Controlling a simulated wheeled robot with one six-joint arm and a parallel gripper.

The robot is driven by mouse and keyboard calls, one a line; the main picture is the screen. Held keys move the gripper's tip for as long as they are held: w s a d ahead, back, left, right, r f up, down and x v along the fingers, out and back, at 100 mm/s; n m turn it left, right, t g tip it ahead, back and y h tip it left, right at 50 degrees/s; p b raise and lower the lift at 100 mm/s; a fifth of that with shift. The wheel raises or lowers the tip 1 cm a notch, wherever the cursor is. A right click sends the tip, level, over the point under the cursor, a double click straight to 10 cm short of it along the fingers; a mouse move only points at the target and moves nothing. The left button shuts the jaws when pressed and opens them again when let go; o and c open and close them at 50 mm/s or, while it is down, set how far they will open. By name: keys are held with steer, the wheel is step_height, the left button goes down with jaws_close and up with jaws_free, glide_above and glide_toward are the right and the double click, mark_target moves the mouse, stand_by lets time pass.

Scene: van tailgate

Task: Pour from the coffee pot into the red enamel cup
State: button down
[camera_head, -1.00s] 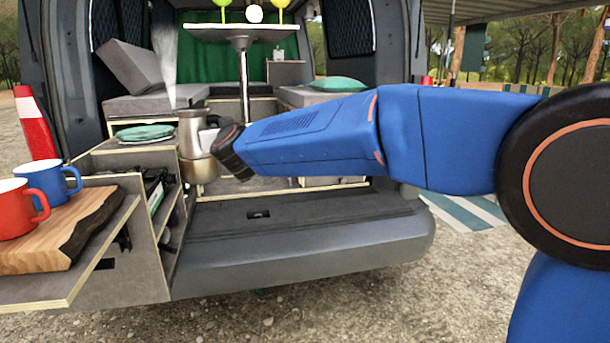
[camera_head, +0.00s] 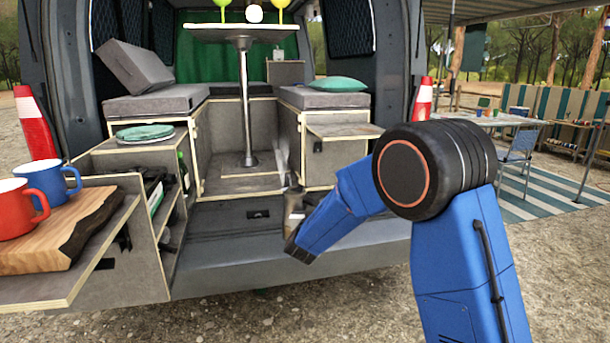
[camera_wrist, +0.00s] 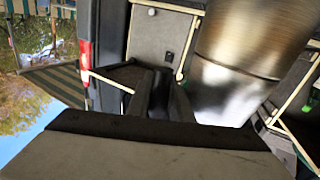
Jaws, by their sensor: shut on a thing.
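The red enamel cup (camera_head: 14,210) stands upright on a wooden board (camera_head: 70,232) at the left in the head view. Its inside is hardly visible. The steel coffee pot (camera_head: 294,203) is at my arm's end, in front of the van's opening and well to the right of the cup. In the wrist view the pot (camera_wrist: 245,55) is large and close at the upper right. My gripper (camera_wrist: 166,92) is shut on the pot, seemingly at its handle; the grip itself is mostly hidden. In the head view, my arm partly covers the pot.
A blue cup (camera_head: 52,178) stands beside the red one. The board lies on a pull-out shelf (camera_head: 95,275). Green plates (camera_head: 145,132) sit on the drawer unit (camera_head: 115,155) behind. A small table (camera_head: 243,33) stands inside the van. The bumper (camera_head: 225,265) is below my arm.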

steer(key=s+d+f+h, duration=0.1)
steer(key=s+d+f, duration=0.2)
steer(key=d+f, duration=0.8)
steer(key=s+d+f+m+h, duration=0.1)
steer(key=s+d+f, duration=0.2)
steer(key=d+f, duration=0.9)
steer(key=shift+s+d+f+g, duration=0.3)
steer(key=shift+s+d, duration=0.1)
steer(key=shift+d, duration=0.6)
